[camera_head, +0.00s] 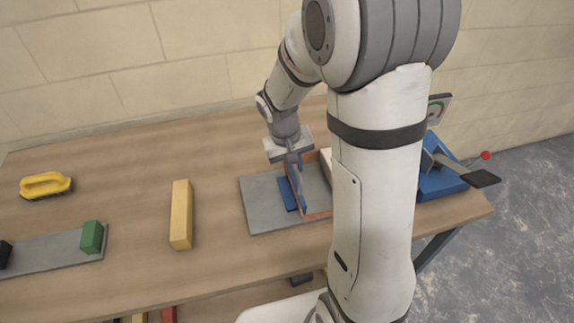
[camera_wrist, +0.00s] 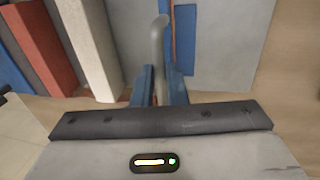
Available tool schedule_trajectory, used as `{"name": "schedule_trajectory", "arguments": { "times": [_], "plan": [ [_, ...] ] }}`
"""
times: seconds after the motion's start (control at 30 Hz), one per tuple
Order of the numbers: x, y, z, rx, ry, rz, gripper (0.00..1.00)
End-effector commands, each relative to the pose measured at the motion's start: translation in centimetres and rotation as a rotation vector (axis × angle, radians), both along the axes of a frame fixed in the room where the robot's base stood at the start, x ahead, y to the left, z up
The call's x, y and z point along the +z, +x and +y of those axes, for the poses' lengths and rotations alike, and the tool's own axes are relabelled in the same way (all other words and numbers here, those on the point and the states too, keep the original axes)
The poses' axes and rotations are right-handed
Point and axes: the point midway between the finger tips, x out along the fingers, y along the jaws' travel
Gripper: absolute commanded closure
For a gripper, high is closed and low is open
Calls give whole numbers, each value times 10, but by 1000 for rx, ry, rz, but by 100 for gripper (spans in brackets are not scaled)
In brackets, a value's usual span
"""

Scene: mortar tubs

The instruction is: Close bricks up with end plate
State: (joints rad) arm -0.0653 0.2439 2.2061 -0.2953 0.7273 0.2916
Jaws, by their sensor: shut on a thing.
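My gripper (camera_head: 292,167) is over the grey board (camera_head: 258,204) and points down. In the wrist view, its blue fingers (camera_wrist: 160,88) are shut on a slim grey handle-like piece (camera_wrist: 158,42). I cannot tell whether this is part of the end plate. A flat blue piece (camera_head: 288,194) with an orange-red edge (camera_head: 318,215) lies beside the fingers on the board; it also shows in the wrist view (camera_wrist: 185,38). White (camera_wrist: 90,45), red (camera_wrist: 42,45) and blue (camera_wrist: 12,60) bricks stand side by side at the wrist view's left. My arm hides most of them in the head view.
A yellow block (camera_head: 181,215) lies left of the board. A green block (camera_head: 91,237) sits on another grey strip (camera_head: 50,252). A yellow brush (camera_head: 45,185) is at the far left. A blue lever device (camera_head: 440,180) stands at the right table edge.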

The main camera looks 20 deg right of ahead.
Motion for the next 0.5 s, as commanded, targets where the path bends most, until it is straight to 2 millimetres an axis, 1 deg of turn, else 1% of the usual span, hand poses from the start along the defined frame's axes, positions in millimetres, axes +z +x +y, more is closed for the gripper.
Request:
{"name": "schedule_trajectory", "arguments": {
  "times": [0.03,0.2,0.3,0.4,0.5],
  "plan": [
    [0,0,-10,-6,-1,-2,100],
    [0,0,-49,-9,-2,-3,100],
    [0,1,-68,-7,-2,-2,100],
    [0,0,-81,-5,-2,-2,100],
    [1,0,-86,-1,-2,-1,100]
  ]
}}
